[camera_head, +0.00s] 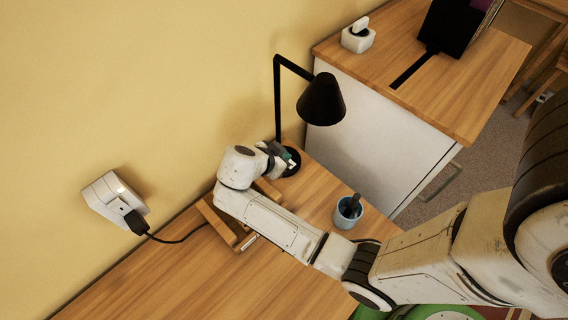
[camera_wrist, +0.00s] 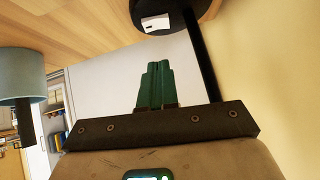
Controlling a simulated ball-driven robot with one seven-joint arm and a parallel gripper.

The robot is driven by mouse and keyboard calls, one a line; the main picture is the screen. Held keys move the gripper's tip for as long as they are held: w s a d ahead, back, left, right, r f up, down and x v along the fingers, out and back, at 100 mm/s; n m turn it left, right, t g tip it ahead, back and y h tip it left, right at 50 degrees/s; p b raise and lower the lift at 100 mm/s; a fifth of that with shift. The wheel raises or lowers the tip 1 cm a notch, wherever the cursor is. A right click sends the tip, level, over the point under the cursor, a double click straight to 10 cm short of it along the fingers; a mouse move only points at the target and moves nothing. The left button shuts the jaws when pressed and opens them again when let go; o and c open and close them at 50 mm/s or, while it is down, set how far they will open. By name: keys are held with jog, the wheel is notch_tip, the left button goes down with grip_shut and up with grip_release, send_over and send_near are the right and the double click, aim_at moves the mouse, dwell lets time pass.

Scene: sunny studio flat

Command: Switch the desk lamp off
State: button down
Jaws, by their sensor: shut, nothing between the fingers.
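The black desk lamp (camera_head: 321,99) stands at the far end of the wooden desk, close to the wall. Its conical shade hangs over the desk end, and its underside is hidden, so I cannot tell whether the lamp is lit. My gripper (camera_head: 288,160) is beside the lamp's round base (camera_head: 293,167), partly covering it. In the wrist view, the dark base (camera_wrist: 196,8) is at the top with a small white switch (camera_wrist: 155,23) on it. My gripper's green fingers (camera_wrist: 157,82) are shut and empty, pointing toward the switch, with a gap visible in the picture. The lamp post (camera_wrist: 206,62) runs close to their right.
A blue cup (camera_head: 345,218) holding a dark item stands right of my arm. A wooden frame-like object (camera_head: 220,226) lies partly under my arm. A wall socket (camera_head: 108,198) holds a black plug and cable. A white cabinet (camera_head: 375,140) stands beyond the desk. The near desk is clear.

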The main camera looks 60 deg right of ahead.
jog(key=b+v, duration=0.1)
jog(key=v, duration=0.6)
jog(key=shift+a+r, duration=0.25)
jog(key=shift+a, duration=0.1)
jog(key=shift+w, duration=0.1)
jog(key=shift+w+d, duration=0.2)
jog(key=shift+w, duration=0.55)
jog(key=p+x, duration=0.1)
jog(key=x, duration=0.9)
jog(key=shift+s+d+p, duration=0.1)
jog(key=shift+p, duration=0.2)
jog(key=shift+w+f, duration=0.2)
jog(key=shift+f, duration=0.9)
jog(key=shift+w+f, duration=0.15)
jog(key=shift+f, duration=0.7)
jog(key=shift+f, duration=0.1)
